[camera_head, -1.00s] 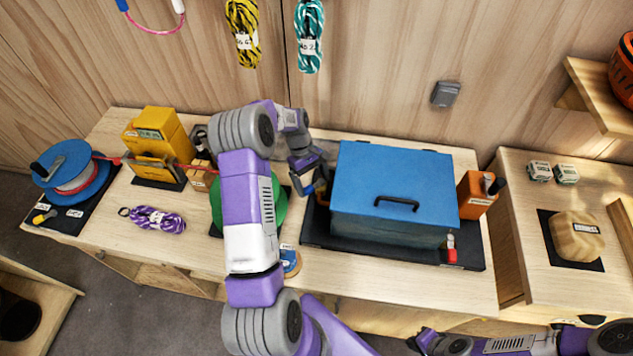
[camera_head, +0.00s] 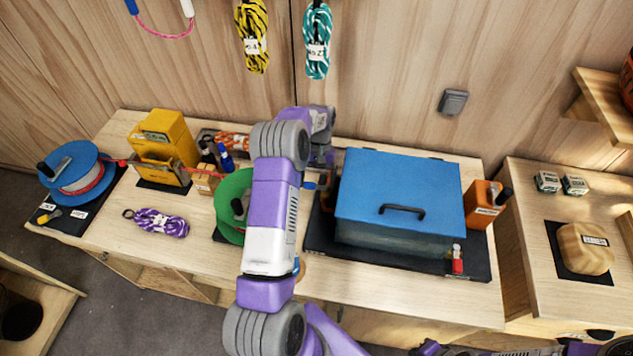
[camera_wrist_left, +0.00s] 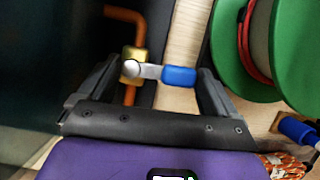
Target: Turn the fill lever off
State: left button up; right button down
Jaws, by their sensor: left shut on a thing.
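The fill lever has a blue grip (camera_wrist_left: 179,76) and a pale metal arm. It sits on a brass valve (camera_wrist_left: 133,62) on a copper-coloured pipe (camera_wrist_left: 124,14) in the left wrist view. The lever lies crosswise, grip to the right. My left gripper (camera_wrist_left: 152,88) is shut on the lever, its dark fingers at either end of it. In the head view a bit of blue grip (camera_head: 310,186) shows left of the blue-lidded tank (camera_head: 400,185); my left arm hides most of the valve. My right gripper (camera_head: 430,348) is at the bottom edge, its jaws unclear.
A green spool (camera_head: 229,192) stands close left of the lever. The tank sits on a black mat (camera_head: 385,257). An orange box (camera_head: 480,206) stands to its right. A purple rope bundle (camera_head: 163,223) lies on the left part of the bench, with bare wood around it.

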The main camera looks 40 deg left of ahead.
pick_arm(q)
jog(key=shift+w+a+r+m, duration=0.1)
jog(key=shift+w+m, duration=0.05)
jog(key=shift+m, duration=0.15)
dwell(0.4)
jog(key=o, duration=1.2)
jog(key=shift+c, duration=0.2)
